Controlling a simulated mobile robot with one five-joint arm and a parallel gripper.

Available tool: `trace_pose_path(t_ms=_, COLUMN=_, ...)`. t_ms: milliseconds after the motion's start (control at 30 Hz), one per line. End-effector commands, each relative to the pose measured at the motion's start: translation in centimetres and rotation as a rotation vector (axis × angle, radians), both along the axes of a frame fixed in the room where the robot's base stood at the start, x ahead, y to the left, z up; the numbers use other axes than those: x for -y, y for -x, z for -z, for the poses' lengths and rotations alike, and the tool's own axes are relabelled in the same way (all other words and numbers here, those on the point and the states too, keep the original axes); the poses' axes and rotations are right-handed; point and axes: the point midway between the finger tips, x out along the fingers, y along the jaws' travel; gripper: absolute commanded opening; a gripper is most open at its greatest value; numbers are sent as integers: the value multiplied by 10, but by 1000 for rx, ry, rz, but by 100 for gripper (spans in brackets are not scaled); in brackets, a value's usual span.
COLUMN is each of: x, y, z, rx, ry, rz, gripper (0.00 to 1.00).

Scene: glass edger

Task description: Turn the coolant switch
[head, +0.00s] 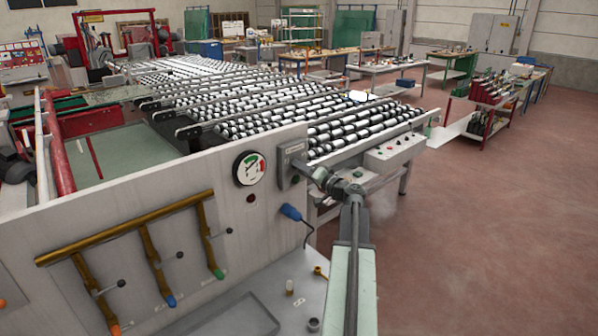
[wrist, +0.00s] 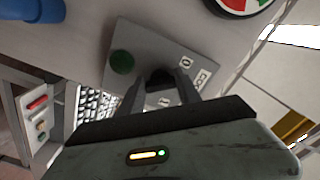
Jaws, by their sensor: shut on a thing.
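The coolant switch is a black knob (wrist: 161,77) on a grey switch box (wrist: 128,38), with white 0 and 1 labels beside it. A green button (wrist: 122,62) sits on the same plate. In the head view the switch box (head: 288,151) is fixed to the right end of the grey machine panel, and my gripper (head: 302,169) reaches it from the right and hides the knob. In the wrist view my gripper's fingers (wrist: 160,84) stand on either side of the knob and are shut on it. The knob's exact pointing direction is hard to tell.
A round pressure gauge (head: 250,169) is left of the box. A blue plug (head: 291,212) with a dark cable is below. Brass pipes (head: 150,252) with valve levers stick out at left. The roller conveyor (head: 240,90) lies behind; the floor at right (head: 480,230) is clear.

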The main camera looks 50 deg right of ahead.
Motion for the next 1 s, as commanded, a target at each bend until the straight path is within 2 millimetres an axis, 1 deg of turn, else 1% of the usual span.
trace_pose_path(t_ms=300, x=2, y=0, z=-2, rx=1, ry=56, rz=4, gripper=0)
trace_pose_path(t_ms=667, x=2, y=0, z=-1, rx=0, ry=59, rz=4, gripper=0)
trace_pose_path(t_ms=700, x=2, y=0, z=-1, rx=0, ry=60, rz=4, gripper=46)
trace_pose_path(t_ms=767, x=2, y=0, z=-1, rx=0, ry=60, rz=4, gripper=62)
trace_pose_path(t_ms=1000, x=2, y=1, z=0, rx=-2, ry=60, rz=2, gripper=62)
